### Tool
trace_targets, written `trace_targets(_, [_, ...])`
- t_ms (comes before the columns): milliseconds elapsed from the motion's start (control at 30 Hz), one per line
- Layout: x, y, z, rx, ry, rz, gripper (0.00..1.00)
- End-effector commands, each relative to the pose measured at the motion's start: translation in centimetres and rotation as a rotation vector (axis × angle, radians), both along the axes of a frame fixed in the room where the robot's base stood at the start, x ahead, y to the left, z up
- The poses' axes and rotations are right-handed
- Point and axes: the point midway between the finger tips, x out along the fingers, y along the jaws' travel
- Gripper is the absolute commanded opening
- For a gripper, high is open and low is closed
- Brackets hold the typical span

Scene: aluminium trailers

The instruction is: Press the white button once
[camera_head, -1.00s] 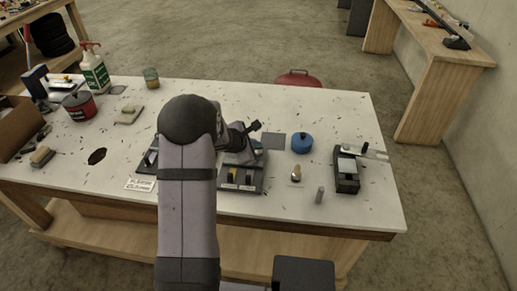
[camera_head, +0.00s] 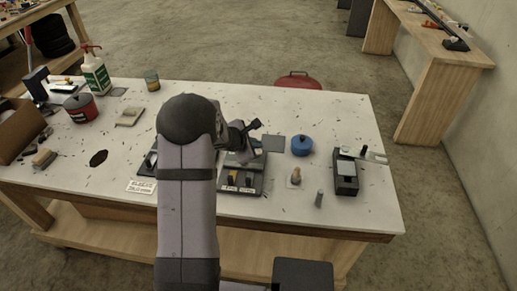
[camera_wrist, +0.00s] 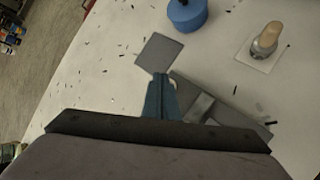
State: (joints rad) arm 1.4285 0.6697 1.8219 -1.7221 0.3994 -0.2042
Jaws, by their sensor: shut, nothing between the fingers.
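A dark control panel (camera_head: 256,186) lies on the white table, partly hidden behind my arm in the head view. It carries small fittings, a yellow one (camera_head: 234,176) among them, and pale labels at its front edge. I cannot make out a white button for certain. In the wrist view a grey panel (camera_wrist: 232,103) with a pale bar (camera_wrist: 198,108) lies beside and partly behind my gripper (camera_wrist: 164,80). My gripper's blue-grey fingers are together and empty, pointing towards the table. Whether they touch the panel cannot be told.
A blue round container (camera_head: 302,146), a grey square plate (camera_head: 274,143) and a wooden-handled stamp (camera_head: 296,176) are close by on the right. A black device (camera_head: 345,174) stands farther right.

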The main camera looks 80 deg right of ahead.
Motion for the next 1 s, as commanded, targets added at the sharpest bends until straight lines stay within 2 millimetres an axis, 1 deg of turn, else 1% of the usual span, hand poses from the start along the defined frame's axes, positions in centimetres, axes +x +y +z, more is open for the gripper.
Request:
trace_targets(33, [0.0,0.0,0.3,0.0,-0.001,-0.001,0.0])
trace_targets(433, [0.0,-0.1,0.4,-0.002,0.0,-0.001,0.0])
trace_targets(567, [0.0,-0.1,0.9,-0.002,-0.001,-0.001,0.0])
trace_targets(1000, [0.0,-0.1,4.7,-0.002,0.0,0.0,0.0])
